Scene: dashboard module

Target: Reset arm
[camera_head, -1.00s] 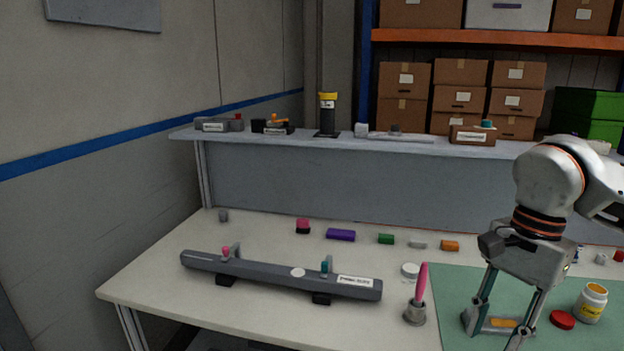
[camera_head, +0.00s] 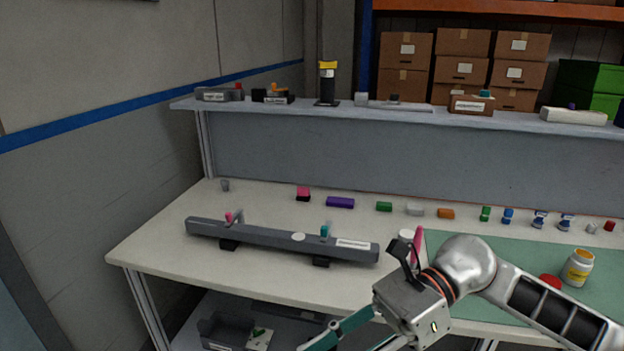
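My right arm comes in from the right side of the head view. Its gripper (camera_head: 352,338) hangs low at the bottom edge, in front of the workbench, with its fingers pointing down and left. The fingertips are cut off by the frame, so its opening and whether anything is between them cannot be seen. The arm partly covers the pink brush (camera_head: 417,243) and its holder. My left gripper is not in view.
A long grey dashboard bar (camera_head: 270,240) lies on the workbench (camera_head: 150,240), left of my arm. Small coloured blocks, including a purple one (camera_head: 340,202), line the back. A yellow-labelled jar (camera_head: 577,267) stands on the green mat (camera_head: 520,255). Bins sit on a lower shelf.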

